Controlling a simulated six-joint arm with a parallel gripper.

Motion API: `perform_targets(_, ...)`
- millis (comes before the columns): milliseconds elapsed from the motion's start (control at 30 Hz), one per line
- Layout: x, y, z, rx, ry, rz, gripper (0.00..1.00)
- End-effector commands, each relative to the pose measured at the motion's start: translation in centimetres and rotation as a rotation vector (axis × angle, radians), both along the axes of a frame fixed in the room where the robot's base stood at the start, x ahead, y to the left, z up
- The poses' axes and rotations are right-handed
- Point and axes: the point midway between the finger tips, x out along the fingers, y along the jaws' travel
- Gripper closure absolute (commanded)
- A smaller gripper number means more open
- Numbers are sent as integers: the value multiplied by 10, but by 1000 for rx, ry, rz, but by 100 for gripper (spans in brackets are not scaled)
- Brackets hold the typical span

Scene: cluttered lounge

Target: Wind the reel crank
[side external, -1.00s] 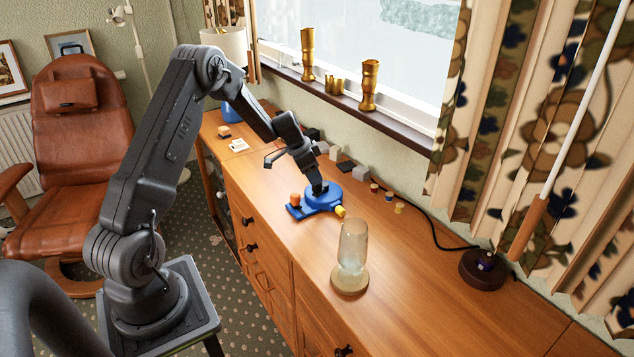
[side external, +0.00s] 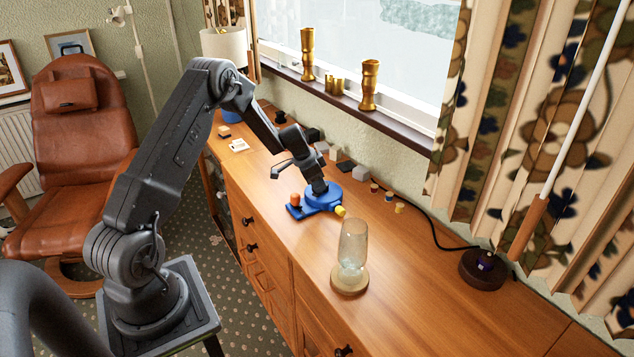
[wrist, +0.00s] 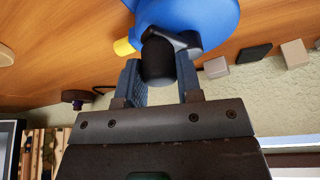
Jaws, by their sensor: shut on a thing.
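The blue reel (side external: 325,199) sits on the wooden cabinet top, with an orange part at its left and a yellow part at its right front. In the wrist view the reel (wrist: 190,18) fills the top, with its grey crank arm and black crank knob (wrist: 158,62). My gripper (wrist: 160,78) is shut on the black knob, one finger on each side of it. In the side view my gripper (side external: 319,186) reaches down onto the reel's top from behind left and hides most of the crank.
A glass jar on a wooden base (side external: 351,257) stands in front of the reel. Small blocks (side external: 361,173) and spools (side external: 389,196) lie behind and right of it. A dark round base with a cable (side external: 483,268) is farther right. The cabinet's right front is clear.

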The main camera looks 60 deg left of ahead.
Motion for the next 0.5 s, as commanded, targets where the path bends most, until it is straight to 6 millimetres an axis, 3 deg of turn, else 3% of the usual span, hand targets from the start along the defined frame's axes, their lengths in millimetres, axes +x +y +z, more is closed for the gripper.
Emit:
perform_targets(167, 0, 0, 0, 0, 0, 0, 91)
perform_targets(500, 1, -3, 0, -1, 0, 54, 91)
